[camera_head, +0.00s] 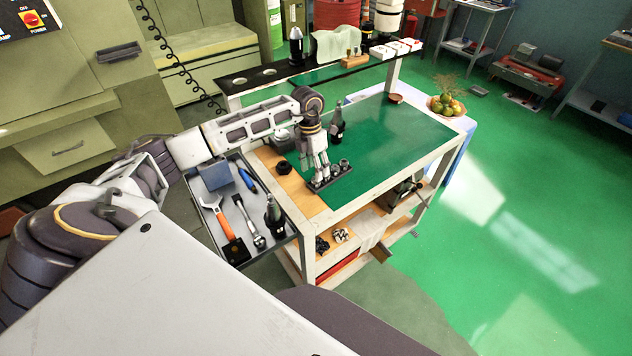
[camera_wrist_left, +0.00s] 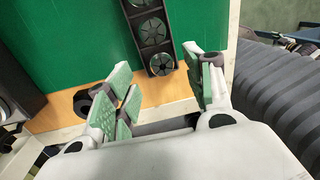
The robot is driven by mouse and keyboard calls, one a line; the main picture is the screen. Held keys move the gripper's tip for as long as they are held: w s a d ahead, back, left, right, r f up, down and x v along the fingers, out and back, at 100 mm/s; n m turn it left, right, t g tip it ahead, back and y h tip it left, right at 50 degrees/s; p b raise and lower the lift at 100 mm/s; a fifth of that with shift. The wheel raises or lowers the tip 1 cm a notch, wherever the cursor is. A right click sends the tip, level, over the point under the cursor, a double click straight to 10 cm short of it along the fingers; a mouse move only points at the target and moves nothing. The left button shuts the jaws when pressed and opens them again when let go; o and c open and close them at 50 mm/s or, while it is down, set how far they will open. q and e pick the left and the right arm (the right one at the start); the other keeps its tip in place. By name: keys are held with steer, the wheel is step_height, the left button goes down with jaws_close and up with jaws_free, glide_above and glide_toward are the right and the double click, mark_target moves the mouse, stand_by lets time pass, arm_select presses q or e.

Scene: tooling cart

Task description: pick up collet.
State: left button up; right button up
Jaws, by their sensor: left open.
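A dark narrow rack (camera_head: 325,183) sits on the near edge of the green mat and holds several round metal collets (camera_head: 344,164). In the left wrist view the rack (camera_wrist_left: 168,44) shows a collet (camera_wrist_left: 153,32) and another collet (camera_wrist_left: 161,64) nearest my fingers, both seen from above. My left gripper (camera_head: 318,170) points down over the rack in the head view, hiding part of it. In the left wrist view the left gripper (camera_wrist_left: 166,88) is open, fingers spread wide, with nothing between them. I cannot tell whether its fingertips touch the rack. My right gripper is out of view.
A dark round piece (camera_head: 284,168) lies on the wooden strip left of the rack. A dark bottle-like tool holder (camera_head: 336,125) stands behind. A side tray (camera_head: 275,238) holds a wrench (camera_head: 219,216) and other tools. The green mat (camera_head: 400,130) is mostly clear.

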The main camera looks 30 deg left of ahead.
arm_select(q)
steer(key=shift+s+d+f+p, duration=0.15)
steer(key=shift+f+p, duration=0.15)
steer(key=shift+f, duration=0.75)
steer(key=shift+d+f+p, duration=0.15)
steer(key=shift+f+p, duration=0.15)
steer(key=shift+f, duration=0.7)
steer(key=c, duration=1.2)
